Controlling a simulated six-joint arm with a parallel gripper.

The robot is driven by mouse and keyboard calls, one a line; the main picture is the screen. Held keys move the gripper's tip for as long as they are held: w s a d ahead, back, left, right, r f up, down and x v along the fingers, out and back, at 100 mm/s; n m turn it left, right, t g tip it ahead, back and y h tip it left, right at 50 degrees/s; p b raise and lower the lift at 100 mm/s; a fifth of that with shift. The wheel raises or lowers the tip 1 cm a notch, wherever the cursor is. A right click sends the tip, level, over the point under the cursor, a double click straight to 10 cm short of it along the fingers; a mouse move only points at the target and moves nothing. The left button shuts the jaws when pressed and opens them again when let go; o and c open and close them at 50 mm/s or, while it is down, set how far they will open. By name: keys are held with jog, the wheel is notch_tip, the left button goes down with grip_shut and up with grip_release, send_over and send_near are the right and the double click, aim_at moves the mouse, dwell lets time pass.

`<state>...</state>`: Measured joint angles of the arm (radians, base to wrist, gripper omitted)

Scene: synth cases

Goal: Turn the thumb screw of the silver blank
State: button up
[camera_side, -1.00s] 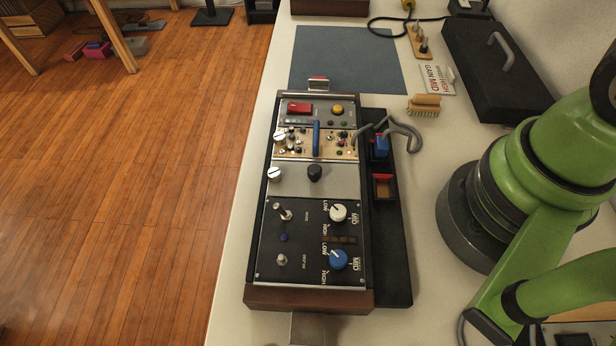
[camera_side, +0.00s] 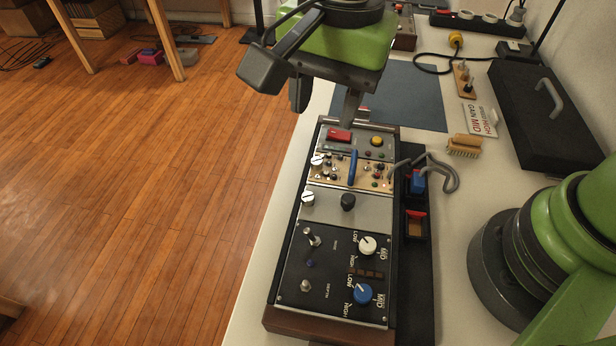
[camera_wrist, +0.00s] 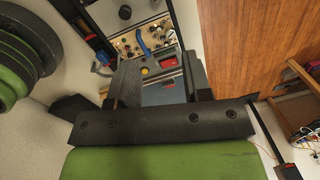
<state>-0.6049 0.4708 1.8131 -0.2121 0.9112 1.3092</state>
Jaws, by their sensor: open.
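The silver blank (camera_side: 328,211) is a plain grey panel across the middle of the rack. Its pale slotted thumb screw (camera_side: 307,198) is at its left end, with a black knob (camera_side: 348,202) to the right. In the wrist view part of the blank (camera_wrist: 106,15) and the black knob (camera_wrist: 125,12) show at the top; I cannot make out its thumb screw there. My gripper (camera_side: 282,88) is open and empty, high beyond the rack's far left end, well away from the screw. In the wrist view its fingers (camera_wrist: 162,62) stand apart over the rack's far end.
The brass panel (camera_side: 328,172) has a similar screw, a blue handle (camera_side: 352,167) and small knobs. The black panel (camera_side: 325,270) carries switches and dials. A bent grey cable (camera_side: 440,168) stands at the rack's right.

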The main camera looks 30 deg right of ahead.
jog(key=m, duration=0.1)
send_near(307, 195)
jog(key=shift+g+h, duration=0.3)
jog(key=shift+h, duration=0.1)
jog(key=f, duration=0.9)
jog(key=shift+w+a, duration=0.25)
jog(key=shift+a, duration=0.1)
jog(key=shift+c, duration=0.2)
grip_shut()
